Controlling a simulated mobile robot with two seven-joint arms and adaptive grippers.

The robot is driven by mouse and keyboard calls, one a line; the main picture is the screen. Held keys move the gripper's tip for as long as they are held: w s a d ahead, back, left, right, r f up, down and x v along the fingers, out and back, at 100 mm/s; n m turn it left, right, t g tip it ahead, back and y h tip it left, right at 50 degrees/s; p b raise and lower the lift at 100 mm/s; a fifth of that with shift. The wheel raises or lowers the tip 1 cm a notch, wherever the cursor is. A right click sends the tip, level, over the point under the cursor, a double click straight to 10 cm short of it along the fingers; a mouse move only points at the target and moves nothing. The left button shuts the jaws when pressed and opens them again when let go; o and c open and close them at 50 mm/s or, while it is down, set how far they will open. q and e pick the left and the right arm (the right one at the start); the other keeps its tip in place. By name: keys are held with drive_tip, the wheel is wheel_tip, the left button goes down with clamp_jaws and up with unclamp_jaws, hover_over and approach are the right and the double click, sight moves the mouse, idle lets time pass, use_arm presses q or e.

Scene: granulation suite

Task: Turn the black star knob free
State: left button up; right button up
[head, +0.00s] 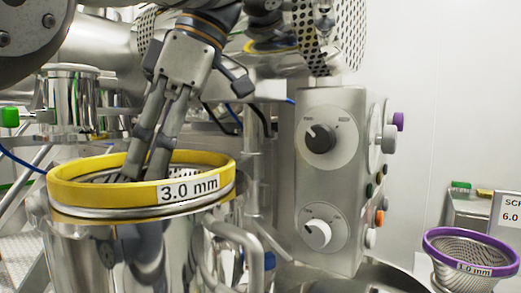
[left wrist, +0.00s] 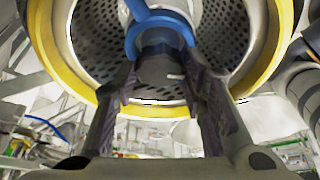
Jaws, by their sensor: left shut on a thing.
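My left gripper (head: 144,172) reaches down into the yellow-rimmed screen (head: 207,162), labelled 3.0 mm, in the head view. In the left wrist view its two fingers (left wrist: 163,86) are closed on the sides of a dark knob (left wrist: 160,68), which I take to be the black star knob. The knob sits in the middle of the perforated screen, below a blue ring-like part (left wrist: 160,27). The fingers cover the knob's sides, and its lobes are hard to make out. In the head view the rim and fingers hide the knob. My right gripper is not in view.
A steel control box (head: 337,220) with dials stands to the right of the screen. A purple-rimmed screen (head: 429,242), labelled 1.0 mm, is at the lower right. A bent steel handle (head: 247,236) is beside the vessel. Steel machine parts crowd the back.

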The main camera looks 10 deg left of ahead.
use_arm(q)
drive_tip(key=o, duration=1.2)
drive_tip(key=shift+c, duration=0.2)
